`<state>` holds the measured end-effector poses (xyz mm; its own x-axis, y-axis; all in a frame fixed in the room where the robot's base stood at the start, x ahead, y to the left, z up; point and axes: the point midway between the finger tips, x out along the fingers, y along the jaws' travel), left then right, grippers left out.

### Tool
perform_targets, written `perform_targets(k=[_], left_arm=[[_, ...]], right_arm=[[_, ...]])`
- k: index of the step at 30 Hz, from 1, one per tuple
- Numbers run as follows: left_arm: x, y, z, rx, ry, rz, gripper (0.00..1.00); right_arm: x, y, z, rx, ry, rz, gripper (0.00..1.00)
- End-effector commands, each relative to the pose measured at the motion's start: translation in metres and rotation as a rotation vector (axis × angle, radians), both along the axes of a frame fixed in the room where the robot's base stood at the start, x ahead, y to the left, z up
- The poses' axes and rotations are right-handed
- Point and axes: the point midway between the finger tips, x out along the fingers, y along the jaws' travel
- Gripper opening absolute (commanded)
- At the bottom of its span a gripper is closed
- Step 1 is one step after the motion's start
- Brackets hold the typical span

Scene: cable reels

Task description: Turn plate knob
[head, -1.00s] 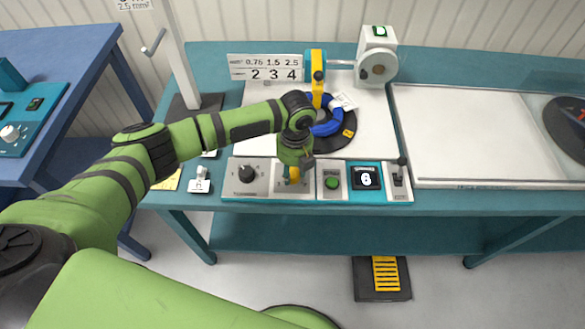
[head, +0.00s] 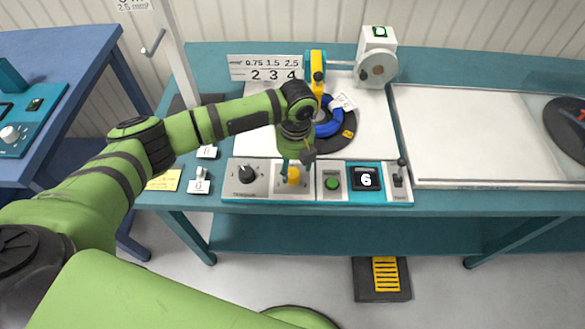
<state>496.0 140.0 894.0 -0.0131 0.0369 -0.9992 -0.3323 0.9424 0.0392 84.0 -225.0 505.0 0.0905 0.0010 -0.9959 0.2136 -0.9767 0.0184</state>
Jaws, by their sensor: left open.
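A yellow knob (head: 293,176) sits on a light plate of the control panel (head: 262,192) at the front of the teal bench, in the head view. A black knob (head: 246,174) is on the plate to its left. My left gripper (head: 295,165) is open, pointing down just above and behind the yellow knob. It partly covers the knob's far side, and I cannot tell whether the fingers touch it. My right gripper is not in view.
Behind are a blue cable coil (head: 329,123) and a number board (head: 265,68). A white board (head: 470,140) lies clear at right.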

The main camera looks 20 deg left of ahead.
Motion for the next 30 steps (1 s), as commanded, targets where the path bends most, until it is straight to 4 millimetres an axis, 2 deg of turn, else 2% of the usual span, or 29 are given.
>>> perform_targets(k=[1, 6, 12, 18, 30], left_arm=[[0.002, -0.001, 0.013, -0.003, -0.006, -0.001, 0.63], [0.002, -0.002, 0.05, -0.002, -0.004, -0.001, 0.63], [0.002, -0.003, 0.081, -0.001, -0.003, 0.001, 0.63], [0.001, -0.003, 0.091, 0.0, 0.0, 0.0, 0.63], [0.001, -0.003, 0.092, 0.0, 0.0, 0.0, 0.63]], right_arm=[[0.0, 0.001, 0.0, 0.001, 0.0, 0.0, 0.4], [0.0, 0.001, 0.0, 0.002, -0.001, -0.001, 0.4], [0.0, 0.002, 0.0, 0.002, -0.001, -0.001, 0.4], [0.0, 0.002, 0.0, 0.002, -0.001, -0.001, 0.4], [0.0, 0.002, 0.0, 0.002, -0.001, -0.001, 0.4]])
